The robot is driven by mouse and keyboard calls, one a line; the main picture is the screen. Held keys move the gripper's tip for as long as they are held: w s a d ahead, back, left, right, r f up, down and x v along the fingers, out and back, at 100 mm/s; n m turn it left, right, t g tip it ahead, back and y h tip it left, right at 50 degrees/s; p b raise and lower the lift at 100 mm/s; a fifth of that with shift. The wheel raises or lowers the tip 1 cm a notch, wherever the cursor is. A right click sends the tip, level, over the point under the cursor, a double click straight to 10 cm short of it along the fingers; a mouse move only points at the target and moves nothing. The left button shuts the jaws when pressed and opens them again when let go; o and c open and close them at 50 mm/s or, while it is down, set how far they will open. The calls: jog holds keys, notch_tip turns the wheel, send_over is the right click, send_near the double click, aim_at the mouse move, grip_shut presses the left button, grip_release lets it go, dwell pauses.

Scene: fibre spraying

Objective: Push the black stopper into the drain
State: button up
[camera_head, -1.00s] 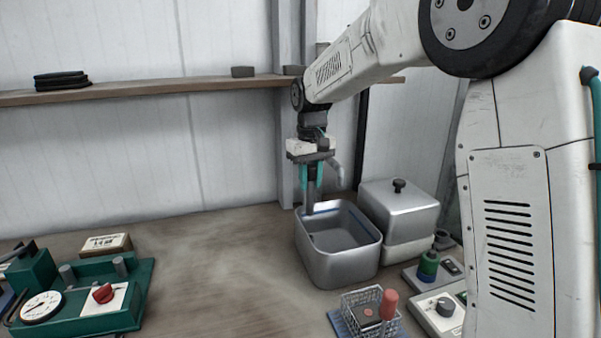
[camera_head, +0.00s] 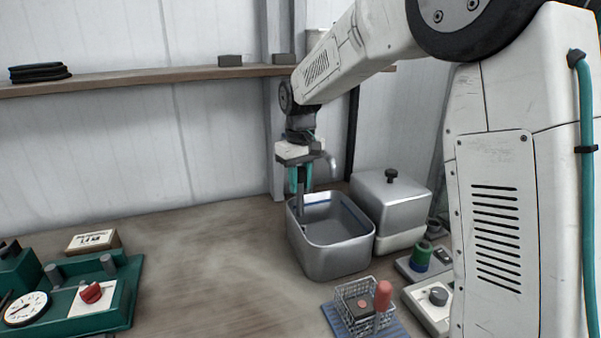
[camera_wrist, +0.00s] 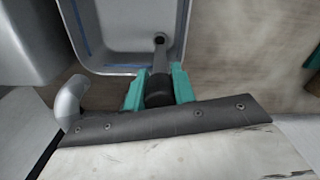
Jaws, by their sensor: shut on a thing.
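A grey metal basin (camera_head: 345,258) stands on the bench; it fills the top of the wrist view (camera_wrist: 115,30). My gripper (camera_head: 299,178) is above its left rear edge. In the wrist view the teal fingers (camera_wrist: 159,88) are shut on a black grip (camera_wrist: 158,93) with a grey shaft (camera_wrist: 158,60) running down into the basin. The shaft ends at a small dark round spot (camera_wrist: 159,39) near the basin floor. I cannot tell whether this spot is the black stopper, the drain or the shaft's tip. In the head view the basin floor near the shaft is partly hidden.
A curved grey spout (camera_head: 331,163) is close beside my gripper. A lidded metal box (camera_head: 400,205) stands right of the basin. A wire basket (camera_head: 352,312) and a control box (camera_head: 432,297) are in front. Green gauge equipment (camera_head: 100,310) is at left. The middle bench is clear.

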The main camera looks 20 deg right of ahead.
aim_at(300, 216)
jog(key=shift+f, duration=1.55)
jog(key=shift+f, duration=1.45)
jog(key=o, duration=1.1)
jog(key=shift+d, duration=0.1)
jog(key=shift+r, duration=0.35)
notch_tip(300, 216, up, 7)
jog(key=shift+r, duration=0.1)
